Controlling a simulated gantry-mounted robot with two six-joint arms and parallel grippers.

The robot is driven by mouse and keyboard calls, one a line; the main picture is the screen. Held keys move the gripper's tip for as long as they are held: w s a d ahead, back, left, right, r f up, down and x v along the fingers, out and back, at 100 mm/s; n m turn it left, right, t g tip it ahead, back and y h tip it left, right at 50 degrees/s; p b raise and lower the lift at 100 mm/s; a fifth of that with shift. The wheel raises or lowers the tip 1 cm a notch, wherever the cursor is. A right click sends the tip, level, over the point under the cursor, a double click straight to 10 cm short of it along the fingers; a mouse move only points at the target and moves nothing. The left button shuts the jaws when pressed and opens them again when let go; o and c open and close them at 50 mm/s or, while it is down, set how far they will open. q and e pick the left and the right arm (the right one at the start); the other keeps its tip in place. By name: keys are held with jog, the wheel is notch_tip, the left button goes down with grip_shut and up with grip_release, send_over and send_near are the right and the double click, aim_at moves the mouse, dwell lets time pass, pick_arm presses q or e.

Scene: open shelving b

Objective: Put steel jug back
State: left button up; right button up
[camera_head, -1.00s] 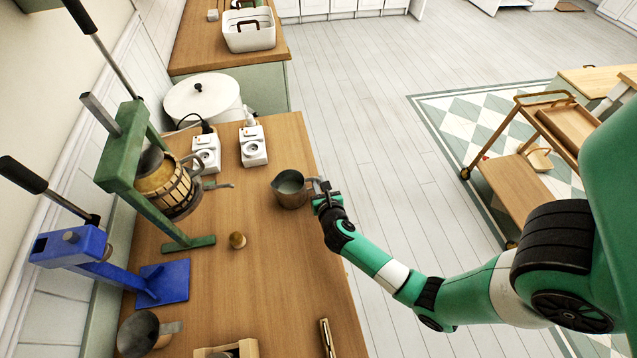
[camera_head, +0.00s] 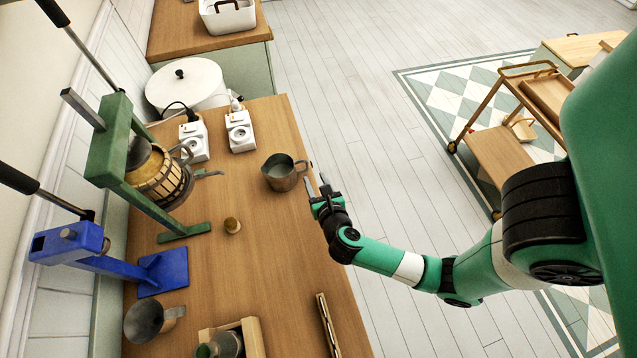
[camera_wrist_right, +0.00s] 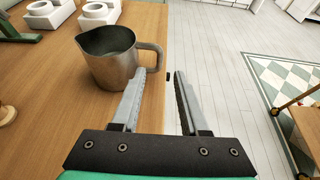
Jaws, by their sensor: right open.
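The steel jug (camera_head: 280,176) stands upright on the wooden counter (camera_head: 265,240), close to its right edge, with its handle to the right. In the right wrist view the jug (camera_wrist_right: 110,62) is ahead and to the left, its handle just beyond the left finger. My right gripper (camera_head: 318,182) is at the counter's right edge beside the jug, apart from it. In the right wrist view the gripper (camera_wrist_right: 160,95) is open, with nothing between its fingers. My left gripper is not in view.
A green press (camera_head: 105,150) with a slatted barrel and a blue press (camera_head: 80,250) stand along the left. White sockets (camera_head: 240,132), a white lidded pot (camera_head: 187,85), a small wooden knob (camera_head: 232,225) and a wooden crate (camera_head: 255,338) are also there.

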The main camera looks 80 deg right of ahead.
jog(key=shift+v, duration=1.5)
